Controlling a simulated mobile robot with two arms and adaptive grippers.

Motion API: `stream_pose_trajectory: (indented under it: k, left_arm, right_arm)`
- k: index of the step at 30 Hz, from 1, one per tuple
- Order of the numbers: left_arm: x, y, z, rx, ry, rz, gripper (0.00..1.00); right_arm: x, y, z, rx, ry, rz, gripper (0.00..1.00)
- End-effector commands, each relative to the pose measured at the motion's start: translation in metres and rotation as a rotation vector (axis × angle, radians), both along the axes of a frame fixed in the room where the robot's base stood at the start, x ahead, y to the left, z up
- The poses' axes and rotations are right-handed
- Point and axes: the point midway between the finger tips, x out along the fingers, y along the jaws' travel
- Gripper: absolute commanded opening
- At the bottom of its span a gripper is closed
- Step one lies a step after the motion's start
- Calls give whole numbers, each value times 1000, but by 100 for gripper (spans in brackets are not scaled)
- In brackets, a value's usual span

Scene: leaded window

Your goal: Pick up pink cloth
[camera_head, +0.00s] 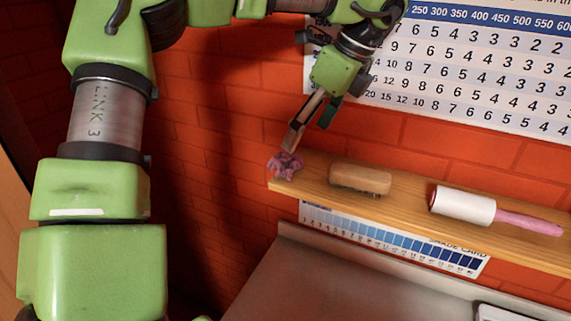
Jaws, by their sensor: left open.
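The pink cloth (285,165) is a small crumpled bundle at the left end of a narrow wooden shelf (403,214) in the head view. My left gripper (310,130) comes down from above, its fingers pointing down and left. It is open, with its fingertips just above and slightly right of the cloth. I cannot tell whether a fingertip touches the cloth. My right gripper is not in view.
A brown block-shaped brush or eraser (360,179) lies on the shelf right of the cloth. Farther right lies a white roller with a pink handle (463,204). A red brick wall is behind, with a number chart (470,70) above. A grey worktop (340,280) is below.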

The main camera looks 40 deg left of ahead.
Motion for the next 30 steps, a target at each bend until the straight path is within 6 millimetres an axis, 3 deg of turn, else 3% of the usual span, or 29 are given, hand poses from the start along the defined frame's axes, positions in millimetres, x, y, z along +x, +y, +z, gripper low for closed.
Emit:
stream_pose_trajectory:
  k: [6,12,21,30]
  left_arm:
    - [-3,10,-23,1,0,0,83]
    - [-5,15,-30,0,2,0,83]
    - [-13,31,-62,-3,4,2,83]
    - [-13,34,-73,-1,-2,2,83]
  right_arm:
    - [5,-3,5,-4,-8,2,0]
    - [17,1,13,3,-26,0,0]
    - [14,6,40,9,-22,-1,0]
    - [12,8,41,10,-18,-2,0]
